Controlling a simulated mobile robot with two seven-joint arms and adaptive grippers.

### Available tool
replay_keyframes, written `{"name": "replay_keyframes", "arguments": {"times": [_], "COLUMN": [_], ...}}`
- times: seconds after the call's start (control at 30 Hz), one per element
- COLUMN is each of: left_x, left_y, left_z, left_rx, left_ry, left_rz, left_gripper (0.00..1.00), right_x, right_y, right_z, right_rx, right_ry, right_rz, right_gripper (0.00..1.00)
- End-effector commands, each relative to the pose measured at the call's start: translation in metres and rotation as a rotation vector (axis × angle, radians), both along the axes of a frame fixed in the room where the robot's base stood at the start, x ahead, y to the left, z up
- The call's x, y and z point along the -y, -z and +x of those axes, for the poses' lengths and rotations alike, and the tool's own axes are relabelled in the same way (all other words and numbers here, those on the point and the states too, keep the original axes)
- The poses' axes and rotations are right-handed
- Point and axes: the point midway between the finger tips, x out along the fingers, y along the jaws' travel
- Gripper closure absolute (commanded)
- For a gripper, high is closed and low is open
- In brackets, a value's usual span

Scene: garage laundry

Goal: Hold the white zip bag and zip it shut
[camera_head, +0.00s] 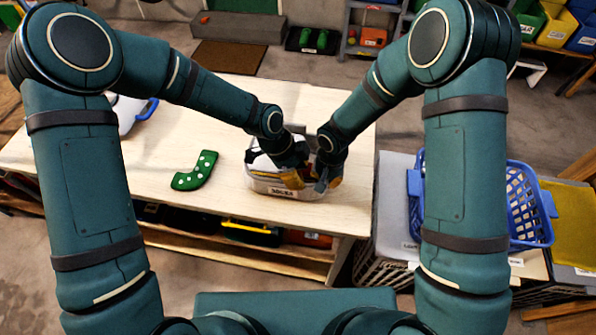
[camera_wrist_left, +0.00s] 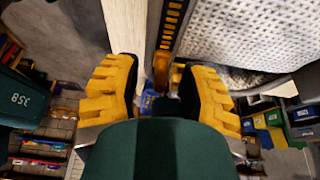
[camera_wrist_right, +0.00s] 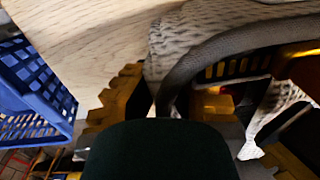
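The white bag (camera_head: 258,186), with a dark rim and a lettered label, stands near the front right of the pale table. My left gripper (camera_head: 291,180) is low over the bag's top. In the left wrist view its yellow fingers (camera_wrist_left: 160,95) stand apart, with a small blue piece (camera_wrist_left: 148,101) visible between them. My right gripper (camera_head: 328,180) is at the bag's right end, close beside the left one. In the right wrist view the bag's woven side (camera_wrist_right: 185,35) and dark rim (camera_wrist_right: 235,42) run up to its fingers, which are partly in shadow. The zip's closure is hidden by the grippers.
A green white-dotted piece (camera_head: 194,171) lies left of the bag. A white item with a blue handle (camera_head: 147,109) is at the table's left. A blue basket (camera_head: 527,205) stands right of the table.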

Motion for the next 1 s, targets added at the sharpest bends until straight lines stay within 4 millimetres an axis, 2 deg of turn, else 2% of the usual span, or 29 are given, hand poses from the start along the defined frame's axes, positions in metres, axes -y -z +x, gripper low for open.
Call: {"name": "replay_keyframes", "arguments": {"times": [0.27,0.37,0.7,0.83,1.0], "left_x": [-0.002,-0.007,-0.033,-0.040,-0.044], "left_y": [-0.006,-0.018,-0.081,-0.098,-0.110], "left_z": [0.001,0.003,0.008,0.009,0.009], "left_rx": [0.002,0.004,0.005,0.003,0.001], "left_ry": [-0.001,-0.003,-0.004,-0.002,-0.001], "left_rz": [0.000,-0.002,-0.001,0.000,0.000], "left_gripper": [0.59,0.59,0.59,0.59,0.59], "right_x": [0.001,0.001,0.001,0.001,0.001], "right_y": [0.001,0.001,0.001,0.001,0.001], "right_z": [0.000,0.000,0.000,0.000,0.000], "right_rx": [-0.002,-0.001,-0.001,-0.001,-0.001], "right_ry": [0.002,0.002,0.002,0.002,0.002], "right_rz": [-0.001,-0.001,-0.001,-0.001,-0.001], "right_gripper": [1.00,1.00,1.00,1.00,1.00]}}
